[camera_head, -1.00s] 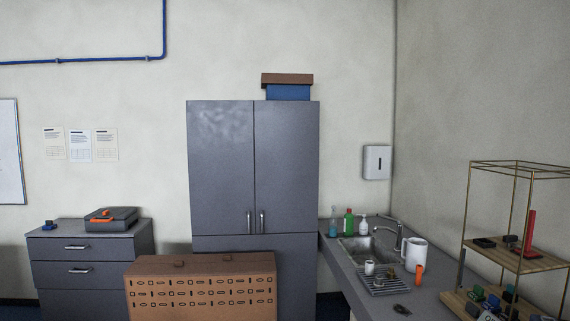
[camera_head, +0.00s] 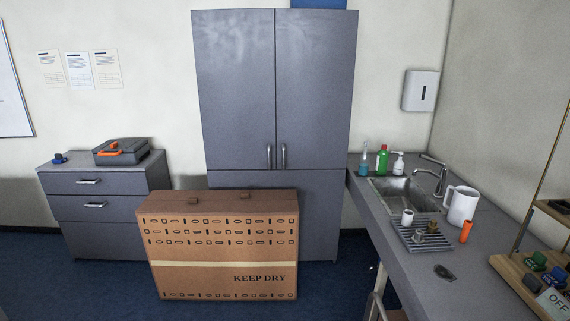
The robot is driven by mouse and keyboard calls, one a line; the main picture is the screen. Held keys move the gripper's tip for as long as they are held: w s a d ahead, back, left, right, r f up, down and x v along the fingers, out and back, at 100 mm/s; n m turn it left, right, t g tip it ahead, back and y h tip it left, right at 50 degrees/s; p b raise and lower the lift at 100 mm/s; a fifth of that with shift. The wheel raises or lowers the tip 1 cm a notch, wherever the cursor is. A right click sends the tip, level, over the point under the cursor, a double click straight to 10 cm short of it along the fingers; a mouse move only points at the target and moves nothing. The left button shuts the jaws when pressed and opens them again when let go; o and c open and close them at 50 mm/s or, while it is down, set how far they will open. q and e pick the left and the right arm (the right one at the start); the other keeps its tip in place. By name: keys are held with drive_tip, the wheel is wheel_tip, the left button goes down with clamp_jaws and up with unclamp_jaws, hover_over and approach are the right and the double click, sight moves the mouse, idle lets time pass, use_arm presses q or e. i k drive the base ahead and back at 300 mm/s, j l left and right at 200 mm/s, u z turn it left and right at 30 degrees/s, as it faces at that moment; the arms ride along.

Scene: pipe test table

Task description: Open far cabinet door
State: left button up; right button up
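A tall grey cabinet (camera_head: 235,95) stands against the far wall. Its two upper doors, the left one and the right door (camera_head: 315,90), are shut, each with a vertical metal handle near the middle seam: the left handle (camera_head: 268,156) and the right handle (camera_head: 283,156). Lower grey panels (camera_head: 320,205) are below, partly hidden by a brown case. Neither of my grippers is in view.
The brown "KEEP DRY" case (camera_head: 220,277) stands on the blue floor in front of the cabinet's lower left. A drawer unit (camera_head: 105,208) is at left. A counter (camera_head: 400,258) with a sink (camera_head: 400,188) runs along the right. Floor (camera_head: 325,290) between case and counter is clear.

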sight(316, 49)
drive_tip(key=i+j+z, duration=0.1)
drive_tip(key=i, duration=1)
drive_tip(key=i+j, duration=0.15)
drive_tip(key=i, duration=0.95)
drive_tip(key=l+z, duration=0.05)
